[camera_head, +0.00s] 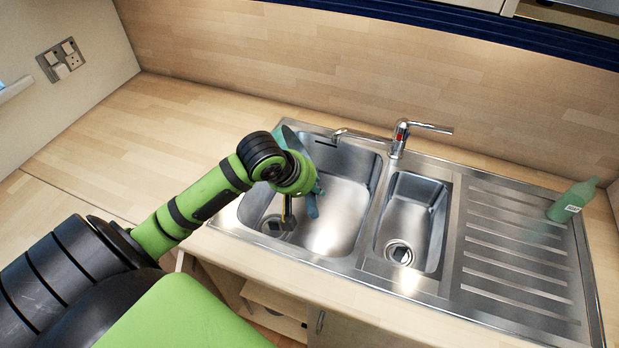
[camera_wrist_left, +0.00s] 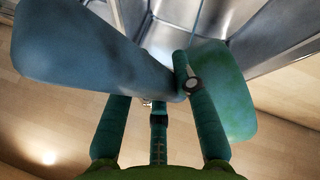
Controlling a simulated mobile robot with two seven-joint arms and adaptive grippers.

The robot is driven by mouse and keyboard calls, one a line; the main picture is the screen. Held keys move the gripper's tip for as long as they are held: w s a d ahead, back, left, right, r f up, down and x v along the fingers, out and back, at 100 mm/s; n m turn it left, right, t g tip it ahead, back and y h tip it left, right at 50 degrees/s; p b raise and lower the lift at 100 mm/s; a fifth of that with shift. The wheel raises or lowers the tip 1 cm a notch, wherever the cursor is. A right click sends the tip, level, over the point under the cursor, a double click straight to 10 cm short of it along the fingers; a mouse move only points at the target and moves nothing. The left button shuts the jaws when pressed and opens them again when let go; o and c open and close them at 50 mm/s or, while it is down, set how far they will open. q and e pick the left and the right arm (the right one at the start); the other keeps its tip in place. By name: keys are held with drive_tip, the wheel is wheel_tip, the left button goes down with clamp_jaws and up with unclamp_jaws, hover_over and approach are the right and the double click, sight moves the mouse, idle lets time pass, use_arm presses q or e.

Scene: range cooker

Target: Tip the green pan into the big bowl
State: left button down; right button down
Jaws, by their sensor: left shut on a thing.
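My left arm reaches in from the left over the sink. My left gripper (camera_head: 288,210) hangs above the large sink bowl (camera_head: 345,215), mostly hidden by its own wrist. It is shut on the green pan (camera_head: 313,204), of which only teal slivers show behind my wrist. In the left wrist view, the pan's green side (camera_wrist_left: 228,92) is just beyond my fingers (camera_wrist_left: 158,125), beside a broad blue-grey surface. I cannot tell how far the pan is tilted or what is in it. My right gripper is not in view.
A mixer tap (camera_head: 400,135) stands behind the bowls. The small bowl (camera_head: 410,220) is empty, with a drain. The wooden worktop (camera_head: 150,130) at left is clear.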

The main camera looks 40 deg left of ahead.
use_arm(q)
drive_tip(key=shift+w+d+r+g, duration=0.1)
drive_tip(key=shift+w+d+g, duration=0.1)
drive_tip(key=shift+w+g, duration=0.15)
drive_tip(key=shift+w+d+y, duration=0.1)
drive_tip(key=shift+d+y, duration=0.05)
drive_tip(key=shift+y, duration=0.15)
idle(0.9)
drive_tip(key=shift+w+d+g+y, duration=0.3)
drive_tip(key=shift+w+g, duration=0.1)
drive_tip(key=shift+g, duration=0.05)
drive_tip(key=shift+w+d+f, duration=0.15)
drive_tip(key=shift+f, duration=0.05)
idle(1.1)
drive_tip(key=shift+w+d+f+g+y, duration=0.2)
drive_tip(key=shift+w+d+g+y, duration=0.15)
drive_tip(key=shift+g+y, duration=0.2)
drive_tip(key=shift+w+d+f, duration=0.1)
drive_tip(key=shift+w, duration=0.05)
idle(1.1)
drive_tip(key=shift+w+d+f+m+g+y, duration=0.25)
drive_tip(key=shift+w+d+m+g+y, duration=0.1)
drive_tip(key=shift+g, duration=0.2)
drive_tip(key=shift+w+d+f, duration=0.1)
drive_tip(key=shift+w+d, duration=0.05)
drive_tip(key=shift+w, duration=0.05)
idle(1.1)
